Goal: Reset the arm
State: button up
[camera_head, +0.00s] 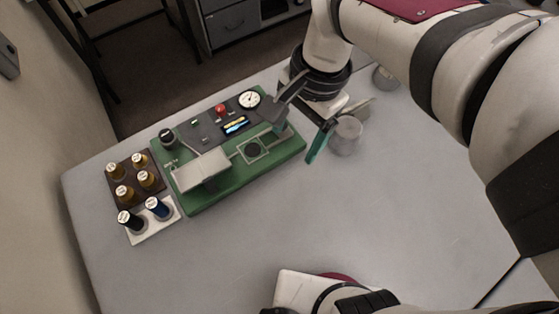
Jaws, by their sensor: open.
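My gripper (335,132) hangs from the wrist over the table, at the right end of the green board. Its jaws are open, and one finger shows a teal pad. A grey-white cylinder (348,136) stands right beside the fingers; I cannot tell whether they touch it. The green board (215,195) carries a dial gauge (249,99), a red knob (221,110), a small lit display (235,125), a black knob (167,137), a pale metal plate (201,170) and a square fixture with a dark round opening (254,150). Part of the board's right end is hidden by my gripper.
A brown rack (132,168) holds several amber bottles left of the board. Another round grey item (385,77) sits behind my gripper. The table's middle and right (400,210) are clear.

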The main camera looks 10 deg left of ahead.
jog(key=s+d+f+n, duration=0.1)
jog(key=s+d+f, duration=0.2)
jog(key=s+d, duration=0.6)
jog(key=s, duration=0.2)
jog(key=shift+s+d+f, duration=0.35)
jog(key=shift+s+d, duration=0.05)
